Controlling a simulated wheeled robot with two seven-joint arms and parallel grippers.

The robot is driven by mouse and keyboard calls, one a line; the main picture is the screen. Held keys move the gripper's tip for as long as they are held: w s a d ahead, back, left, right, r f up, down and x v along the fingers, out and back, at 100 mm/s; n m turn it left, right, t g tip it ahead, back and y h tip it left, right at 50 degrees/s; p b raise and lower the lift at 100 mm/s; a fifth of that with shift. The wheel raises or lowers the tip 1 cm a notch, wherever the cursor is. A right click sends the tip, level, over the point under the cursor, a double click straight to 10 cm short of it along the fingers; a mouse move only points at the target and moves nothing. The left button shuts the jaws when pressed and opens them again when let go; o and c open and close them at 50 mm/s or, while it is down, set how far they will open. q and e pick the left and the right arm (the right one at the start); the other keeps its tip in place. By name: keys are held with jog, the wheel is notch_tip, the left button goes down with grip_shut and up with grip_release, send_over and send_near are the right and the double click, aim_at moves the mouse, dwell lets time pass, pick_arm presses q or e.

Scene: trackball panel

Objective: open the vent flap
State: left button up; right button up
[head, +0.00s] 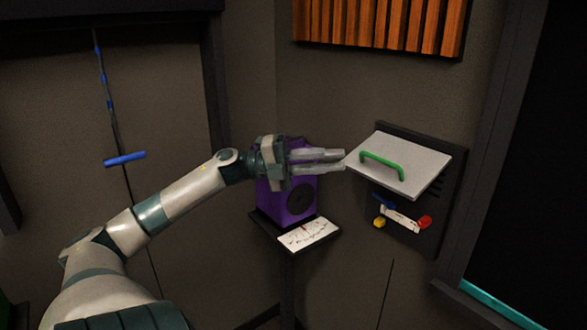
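The vent flap is a pale grey-white panel (418,160) with a green bar handle (382,165). It is swung up and stands out from a dark slatted frame (446,196) on the wall at the right. My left gripper (344,160) points right, its fingertips close beside the flap's left edge in the picture. I cannot tell whether they touch it. The two fingers lie close together, and I cannot tell whether they are open or shut. The gripper is not around the green handle. My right gripper is not in view.
A purple speaker-like box (285,202) stands behind my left gripper on a small dark stand with a white card (309,234). Red, yellow and blue pieces (400,216) show below the flap. A blue pull handle (125,159) hangs at the left.

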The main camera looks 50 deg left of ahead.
pick_arm(q)
jog(key=b+v, duration=0.2)
jog(key=v, duration=0.6)
jog(key=shift+s+a, duration=0.1)
jog(key=shift+s, duration=0.05)
dwell(0.4)
